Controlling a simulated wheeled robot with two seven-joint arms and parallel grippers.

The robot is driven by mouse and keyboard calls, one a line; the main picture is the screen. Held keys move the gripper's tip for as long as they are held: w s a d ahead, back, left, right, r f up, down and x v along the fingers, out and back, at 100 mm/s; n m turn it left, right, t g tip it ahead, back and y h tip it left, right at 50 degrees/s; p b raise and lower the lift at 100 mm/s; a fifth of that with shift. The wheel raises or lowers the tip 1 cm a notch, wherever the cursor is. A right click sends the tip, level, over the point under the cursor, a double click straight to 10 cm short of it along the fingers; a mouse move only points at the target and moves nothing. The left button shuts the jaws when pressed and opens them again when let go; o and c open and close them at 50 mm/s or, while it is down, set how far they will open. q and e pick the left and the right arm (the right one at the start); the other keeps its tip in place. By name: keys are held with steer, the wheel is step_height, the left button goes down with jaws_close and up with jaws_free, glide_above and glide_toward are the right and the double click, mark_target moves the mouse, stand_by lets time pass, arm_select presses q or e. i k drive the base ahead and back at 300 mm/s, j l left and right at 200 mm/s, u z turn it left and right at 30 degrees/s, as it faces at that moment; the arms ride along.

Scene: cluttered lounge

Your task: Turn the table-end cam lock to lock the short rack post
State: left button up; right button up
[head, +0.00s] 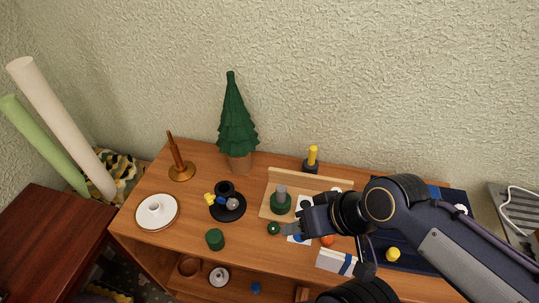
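A wooden board-like rack (268,208) lies on the wooden table. On it stands a short grey post (281,189) in a dark green round base (281,204). A small dark green round knob (273,228) sits in front of the rack; I cannot tell for sure which part is the cam lock. My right gripper (286,229) reaches in from the right, low over the table, with its fingertips at the right side of this knob. Its fingers are too small and overlapped to tell whether they are open or shut.
A black dish (228,214) with small items, a green cylinder (214,240) and a white plate (146,224) stand left. A tree (237,125) and yellow post (312,156) stand behind. A white-and-blue box (333,262) and orange ball (327,240) lie near my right arm.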

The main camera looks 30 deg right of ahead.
mark_target(274, 228)
steer(key=z, duration=1.35)
